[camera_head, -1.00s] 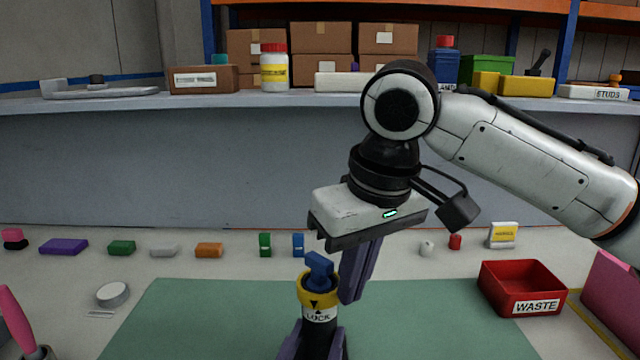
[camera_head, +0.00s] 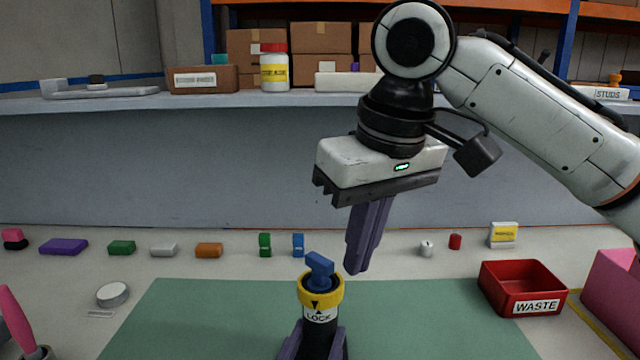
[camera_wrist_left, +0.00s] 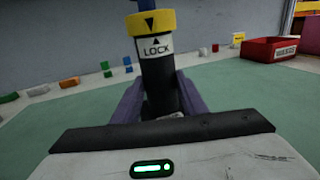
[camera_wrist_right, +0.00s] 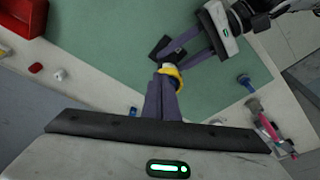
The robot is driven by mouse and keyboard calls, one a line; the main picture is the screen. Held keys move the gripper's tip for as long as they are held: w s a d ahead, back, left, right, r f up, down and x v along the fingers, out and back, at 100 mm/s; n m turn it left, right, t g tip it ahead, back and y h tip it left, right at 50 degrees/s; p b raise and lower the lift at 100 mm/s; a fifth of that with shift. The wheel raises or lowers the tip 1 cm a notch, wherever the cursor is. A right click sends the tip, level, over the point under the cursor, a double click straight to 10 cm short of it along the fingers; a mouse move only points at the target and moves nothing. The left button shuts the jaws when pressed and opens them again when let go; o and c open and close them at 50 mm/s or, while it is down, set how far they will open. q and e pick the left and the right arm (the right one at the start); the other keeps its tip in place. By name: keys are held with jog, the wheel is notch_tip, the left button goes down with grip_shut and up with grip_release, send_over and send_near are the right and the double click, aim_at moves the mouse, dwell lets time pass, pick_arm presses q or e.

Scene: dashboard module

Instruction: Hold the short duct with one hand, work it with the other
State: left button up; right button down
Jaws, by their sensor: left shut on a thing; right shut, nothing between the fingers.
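The short duct (camera_head: 321,338) stands upright, a black cylinder with a LOCK label, a yellow ring (camera_head: 320,288) and a blue T-shaped top (camera_head: 319,266). My left gripper (camera_head: 314,346) is shut around its lower body. In the left wrist view, the duct (camera_wrist_left: 160,88) is between the purple fingers, and the ring's down arrow sits almost above the label's up arrow. My right gripper (camera_head: 356,270) is shut and empty, above and right of the duct, apart from it in the head view. In the right wrist view, its fingertips (camera_wrist_right: 162,80) partly cover the ring (camera_wrist_right: 172,72).
A green mat (camera_head: 430,315) lies below, mostly clear. A red WASTE bin (camera_head: 520,288) stands at the right, beside a pink box (camera_head: 612,290). Several small coloured blocks line the back. A round silver lid (camera_head: 112,295) and a pink-handled tool (camera_head: 15,325) are at the left.

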jog(key=shift+r, duration=0.5)
notch_tip(320, 180, down, 6)
jog(key=n+g+y, duration=0.1)
jog(key=n, duration=0.5)
jog(key=shift+w, duration=0.3)
jog(key=shift+w+a, duration=0.15)
jog(key=shift+a, duration=0.15)
dwell(0.8)
